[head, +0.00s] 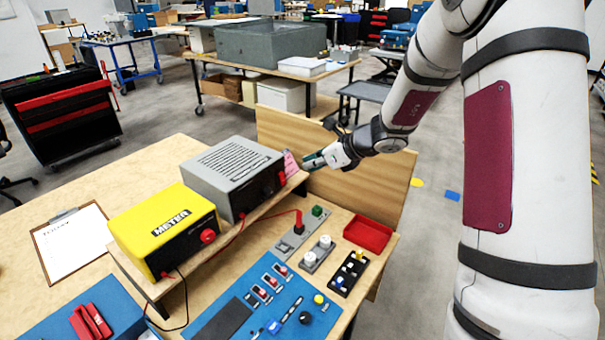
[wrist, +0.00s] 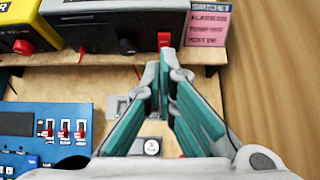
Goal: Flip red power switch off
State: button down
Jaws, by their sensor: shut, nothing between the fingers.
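The red power switch (head: 282,178) is on the front face of the grey box (head: 228,160), near its right end. In the wrist view the red switch (wrist: 164,39) shows just beyond my fingertips. My gripper (head: 308,163) is at the right end of the grey box, beside the pink note. In the wrist view my gripper (wrist: 160,72) is shut and empty, its teal fingers pointing at the switch. I cannot tell whether the tips touch it. The switch's tilt is too small to read.
The yellow meter (head: 150,225) with a red knob (head: 208,236) stands left on the same wooden shelf. A pink note (wrist: 209,22) is right of the switch. Below are a blue panel with small red switches (wrist: 64,130) and a red tray (head: 368,234). A wooden partition (wrist: 270,70) rises at right.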

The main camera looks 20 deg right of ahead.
jog(key=shift+s+d+r, duration=0.25)
jog(key=shift+s+r, duration=0.1)
jog(key=shift+r, duration=0.3)
jog(key=shift+s+d+r, duration=0.2)
jog(key=shift+s+r, duration=0.15)
jog(key=shift+r, duration=0.25)
